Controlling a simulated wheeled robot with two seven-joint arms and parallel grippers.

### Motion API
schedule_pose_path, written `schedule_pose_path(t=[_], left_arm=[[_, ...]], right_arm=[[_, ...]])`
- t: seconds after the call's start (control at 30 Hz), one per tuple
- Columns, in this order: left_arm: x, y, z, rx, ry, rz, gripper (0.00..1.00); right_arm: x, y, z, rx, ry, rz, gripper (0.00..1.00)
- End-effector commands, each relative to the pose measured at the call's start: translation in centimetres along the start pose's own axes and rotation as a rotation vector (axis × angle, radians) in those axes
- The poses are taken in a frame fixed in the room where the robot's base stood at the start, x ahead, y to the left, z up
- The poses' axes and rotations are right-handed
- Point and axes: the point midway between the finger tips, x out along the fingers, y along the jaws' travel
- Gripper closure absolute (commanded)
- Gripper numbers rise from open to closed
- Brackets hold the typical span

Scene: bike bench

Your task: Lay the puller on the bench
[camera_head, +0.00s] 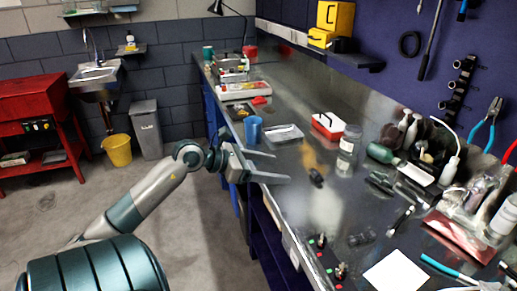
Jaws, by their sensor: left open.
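The metal-topped bench (325,208) runs from the near right to the far wall. A small dark object (316,178) lies on its bare middle part; it may be the puller, but it is too small to tell. My left gripper (281,167) is open, its two fingers spread and pointing right over the bench's front edge. Nothing shows between the fingers. The dark object is a little to the right of the fingertips, apart from them. My right gripper is out of view.
A blue cup (253,130) and a clear tray (283,134) stand just beyond the gripper. A red-and-white box (327,126) and a glass jar (348,144) are behind. Bottles and tools crowd the right side. White paper (395,272) lies near the front.

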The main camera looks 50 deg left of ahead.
Motion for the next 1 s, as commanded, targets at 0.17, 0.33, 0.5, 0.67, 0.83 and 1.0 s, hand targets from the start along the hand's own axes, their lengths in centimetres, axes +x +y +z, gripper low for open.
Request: schedule_pose_path(t=[0.17, 0.33, 0.5, 0.67, 0.83, 1.0], left_arm=[[-2.5, 0.0, -0.2, 0.001, 0.002, 0.001, 0.30], [-3.9, 0.0, -0.1, 0.002, 0.001, 0.000, 0.30], [-4.4, 0.0, 0.0, 0.002, 0.000, 0.000, 0.30], [-4.4, 0.0, 0.1, 0.002, 0.000, 0.000, 0.30], [-4.4, 0.0, 0.0, 0.001, 0.000, 0.000, 0.30], [-4.3, 0.0, 0.0, 0.001, 0.000, 0.000, 0.30]], right_arm=[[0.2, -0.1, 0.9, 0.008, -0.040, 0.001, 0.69], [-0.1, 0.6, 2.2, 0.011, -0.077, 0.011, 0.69], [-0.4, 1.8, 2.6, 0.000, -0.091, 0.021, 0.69], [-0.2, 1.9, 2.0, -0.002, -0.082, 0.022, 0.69], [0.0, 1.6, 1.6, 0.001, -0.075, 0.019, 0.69], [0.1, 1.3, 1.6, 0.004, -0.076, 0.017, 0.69]])
